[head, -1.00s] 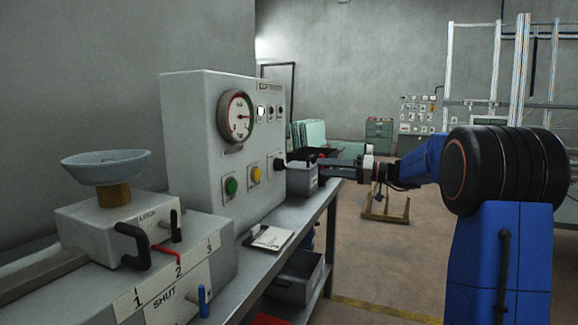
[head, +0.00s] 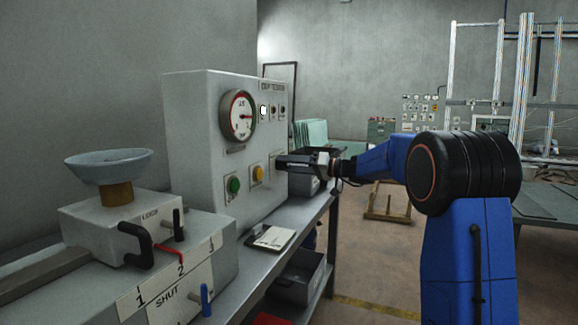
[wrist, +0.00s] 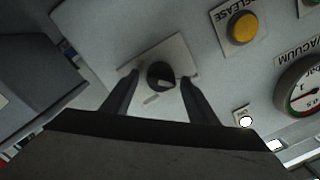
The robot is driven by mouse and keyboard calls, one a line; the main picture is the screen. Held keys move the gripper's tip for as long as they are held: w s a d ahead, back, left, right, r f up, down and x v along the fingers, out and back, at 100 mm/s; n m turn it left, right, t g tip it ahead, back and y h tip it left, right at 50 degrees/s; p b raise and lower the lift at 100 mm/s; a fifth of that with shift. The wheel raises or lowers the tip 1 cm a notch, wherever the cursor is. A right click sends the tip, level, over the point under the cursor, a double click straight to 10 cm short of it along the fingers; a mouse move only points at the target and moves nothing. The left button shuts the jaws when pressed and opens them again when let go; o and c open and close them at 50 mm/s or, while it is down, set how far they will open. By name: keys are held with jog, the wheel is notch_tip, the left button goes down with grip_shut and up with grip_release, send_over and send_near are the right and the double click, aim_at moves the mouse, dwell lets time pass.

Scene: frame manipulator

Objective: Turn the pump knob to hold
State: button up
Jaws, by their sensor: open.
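The pump knob (wrist: 160,75) is a round black knob with a pale mark, on a light plate (wrist: 176,50) on the panel face. In the wrist view it lies between the two dark fingers of my gripper (wrist: 158,80), which are open with a gap on each side of it. I cannot tell how deep the fingertips reach around it. In the head view my gripper (head: 282,161) is at the right part of the panel front and hides the knob. The grey panel box (head: 205,150) carries a round gauge (head: 237,115).
A yellow button (head: 258,173), labelled RELEASE in the wrist view, and a green button (head: 234,185) sit left of my gripper. A dark bin (head: 304,180) stands just beyond it. A notepad (head: 270,238) lies on the bench (head: 240,265). A valve unit (head: 130,235) stands at left.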

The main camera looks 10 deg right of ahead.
jog(key=shift+a, duration=0.1)
jog(key=c, duration=1)
jog(key=shift+m, duration=0.3)
jog(key=m, duration=1.3)
jog(key=shift+f+m+t, duration=0.35)
jog(key=shift+m+t, duration=0.05)
jog(key=shift+f+m, duration=0.1)
jog(key=shift+m, duration=2)
